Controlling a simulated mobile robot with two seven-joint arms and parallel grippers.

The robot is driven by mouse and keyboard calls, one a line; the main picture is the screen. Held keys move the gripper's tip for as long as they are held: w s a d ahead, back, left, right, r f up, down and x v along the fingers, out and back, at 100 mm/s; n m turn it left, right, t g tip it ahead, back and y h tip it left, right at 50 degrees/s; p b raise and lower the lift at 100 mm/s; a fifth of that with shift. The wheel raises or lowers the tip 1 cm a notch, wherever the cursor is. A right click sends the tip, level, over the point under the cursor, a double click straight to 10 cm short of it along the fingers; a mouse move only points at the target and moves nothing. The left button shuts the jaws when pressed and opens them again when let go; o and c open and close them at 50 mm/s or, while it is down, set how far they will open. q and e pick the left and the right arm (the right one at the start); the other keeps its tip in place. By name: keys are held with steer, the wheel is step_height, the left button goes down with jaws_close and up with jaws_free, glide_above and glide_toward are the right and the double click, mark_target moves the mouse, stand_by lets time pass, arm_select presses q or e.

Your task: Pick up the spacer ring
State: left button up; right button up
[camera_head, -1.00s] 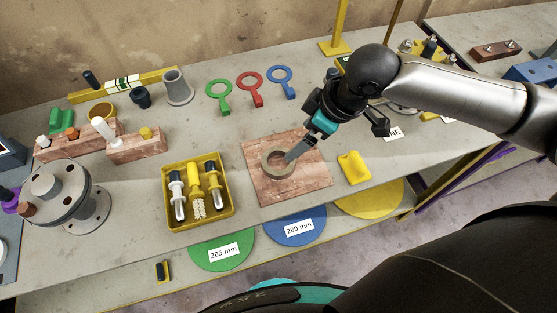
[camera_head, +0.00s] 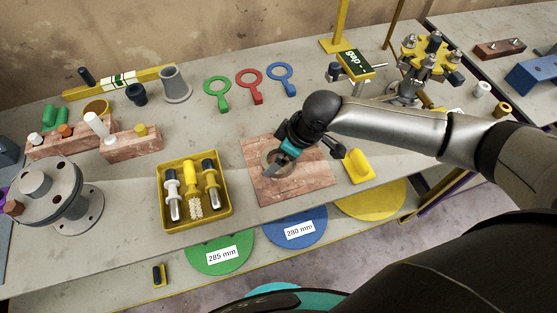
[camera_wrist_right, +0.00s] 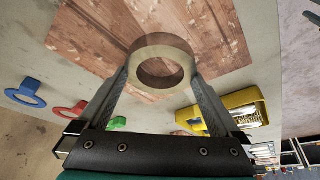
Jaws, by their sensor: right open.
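The spacer ring (camera_head: 265,159) is a beige-grey ring lying flat on a reddish wooden board (camera_head: 310,182) in the middle of the bench. In the right wrist view the ring (camera_wrist_right: 160,44) sits between the two fingertips of my right gripper (camera_wrist_right: 160,76), which is open. One finger is on each side of the ring. I cannot tell whether they touch it. In the head view the right gripper (camera_head: 274,168) is over the ring and hides part of it. My left gripper is not in view.
A yellow tray (camera_head: 164,221) with several tools stands left of the board. A yellow block (camera_head: 359,167) is close on its right. Green, red and blue ring-headed tools (camera_head: 249,86) lie behind. A flanged metal piece (camera_head: 65,195) is at the far left.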

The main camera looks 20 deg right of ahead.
steer(key=shift+f, duration=0.15)
steer(key=c, duration=1.3)
